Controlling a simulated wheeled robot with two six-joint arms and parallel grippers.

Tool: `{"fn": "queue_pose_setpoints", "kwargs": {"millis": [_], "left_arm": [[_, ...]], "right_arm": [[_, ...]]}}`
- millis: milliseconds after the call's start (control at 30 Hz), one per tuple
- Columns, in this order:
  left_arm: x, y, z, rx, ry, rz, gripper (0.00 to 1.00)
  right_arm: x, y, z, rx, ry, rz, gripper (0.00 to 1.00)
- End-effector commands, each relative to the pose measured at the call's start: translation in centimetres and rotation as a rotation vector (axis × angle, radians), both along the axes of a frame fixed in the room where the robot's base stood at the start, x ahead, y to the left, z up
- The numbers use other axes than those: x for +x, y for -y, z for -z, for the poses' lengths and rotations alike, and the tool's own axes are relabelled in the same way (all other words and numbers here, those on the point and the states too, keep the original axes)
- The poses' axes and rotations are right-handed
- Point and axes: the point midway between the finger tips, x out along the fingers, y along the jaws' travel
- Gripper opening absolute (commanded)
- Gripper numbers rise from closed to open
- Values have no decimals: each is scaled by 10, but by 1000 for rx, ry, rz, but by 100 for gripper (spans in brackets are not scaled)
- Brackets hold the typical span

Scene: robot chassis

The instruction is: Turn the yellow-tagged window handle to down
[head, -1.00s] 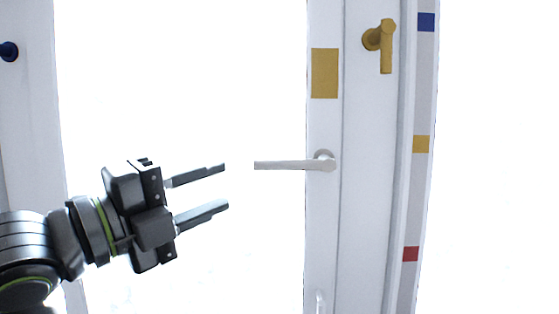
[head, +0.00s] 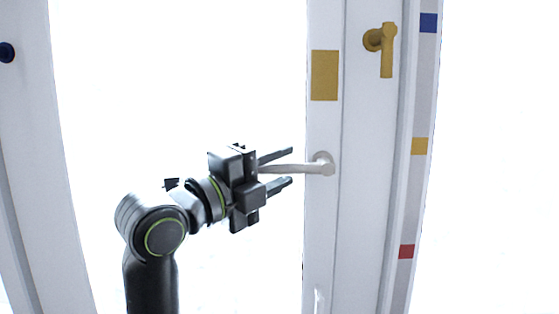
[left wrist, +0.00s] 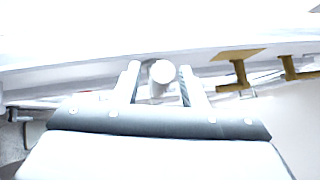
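The white lever handle (head: 300,168) sits on the white window frame below a yellow tag (head: 325,75). It lies level, its free end pointing left from the round base. My left gripper (head: 291,167) is open around the lever, one finger above and one below. The lever looks nearer the upper finger in the head view. In the left wrist view the lever's pale end (left wrist: 162,72) shows between the two spread fingers (left wrist: 158,82); contact cannot be told. My right gripper is not in view.
A yellow handle (head: 387,50) points down on the frame at the right. Blue (head: 428,22), yellow (head: 419,146) and red (head: 406,251) patches mark the right edge. A dark blue knob (head: 6,52) is at far left. The bright glass between the frames looks clear.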

Motion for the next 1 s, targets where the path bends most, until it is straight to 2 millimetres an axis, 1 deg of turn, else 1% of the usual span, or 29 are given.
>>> {"fn": "queue_pose_setpoints", "kwargs": {"millis": [100,367,467,667,700,1000], "left_arm": [[4,4,-1,1,-1,0,38],[4,4,0,0,1,-1,38],[4,4,0,0,1,-1,27],[4,4,0,0,1,-1,1],[4,4,0,0,1,-1,0],[4,3,0,-3,0,-1,0]], "right_arm": [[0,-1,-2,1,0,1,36],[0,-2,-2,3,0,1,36],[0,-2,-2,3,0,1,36],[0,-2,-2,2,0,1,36],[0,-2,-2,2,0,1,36],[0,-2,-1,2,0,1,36]]}}
